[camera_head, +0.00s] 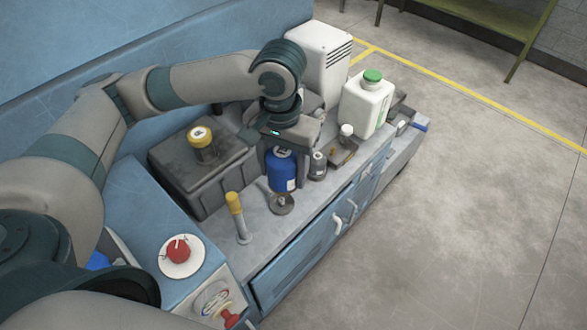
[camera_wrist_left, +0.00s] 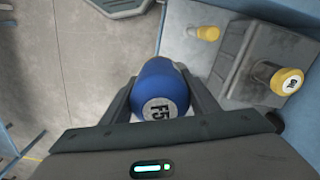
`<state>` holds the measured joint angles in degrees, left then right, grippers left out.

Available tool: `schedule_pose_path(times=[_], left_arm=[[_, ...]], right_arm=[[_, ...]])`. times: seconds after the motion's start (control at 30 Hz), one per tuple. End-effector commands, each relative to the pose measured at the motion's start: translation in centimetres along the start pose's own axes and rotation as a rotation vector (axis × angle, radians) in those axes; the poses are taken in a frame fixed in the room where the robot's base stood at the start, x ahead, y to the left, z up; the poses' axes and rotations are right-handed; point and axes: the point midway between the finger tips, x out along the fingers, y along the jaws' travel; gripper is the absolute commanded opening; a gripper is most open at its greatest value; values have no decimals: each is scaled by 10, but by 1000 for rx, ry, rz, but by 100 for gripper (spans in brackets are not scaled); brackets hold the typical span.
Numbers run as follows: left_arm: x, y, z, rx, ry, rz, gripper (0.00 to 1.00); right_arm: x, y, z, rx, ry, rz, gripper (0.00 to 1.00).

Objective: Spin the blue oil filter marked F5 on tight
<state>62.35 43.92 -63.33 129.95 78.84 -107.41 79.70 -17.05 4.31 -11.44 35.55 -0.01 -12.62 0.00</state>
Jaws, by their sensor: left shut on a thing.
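My right gripper is not in either view.
A grey block (camera_head: 180,180) with a yellow-capped part (camera_head: 202,145) stands left of the filter. A white jug (camera_head: 367,105) stands behind right. Open floor lies right.

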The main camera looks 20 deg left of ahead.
Motion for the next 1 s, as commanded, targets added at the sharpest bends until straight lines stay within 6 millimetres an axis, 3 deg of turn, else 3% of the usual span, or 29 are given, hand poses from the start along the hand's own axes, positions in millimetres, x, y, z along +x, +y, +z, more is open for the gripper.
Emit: schedule_pose_path(times=[0.4, 0.6, 0.67, 0.87, 1.0], left_arm=[[0, 0, 0, 0, 1, 0, 37], [2, 2, -5, -7, 0, 1, 37], [4, 3, -10, -15, -2, 0, 37], [28, 6, -39, -63, -7, 0, 37], [63, 0, -66, -111, -9, -3, 37]], right_arm=[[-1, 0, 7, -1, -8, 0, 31], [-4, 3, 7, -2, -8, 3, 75], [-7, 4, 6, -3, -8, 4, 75], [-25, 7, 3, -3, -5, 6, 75], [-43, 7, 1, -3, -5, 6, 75]])
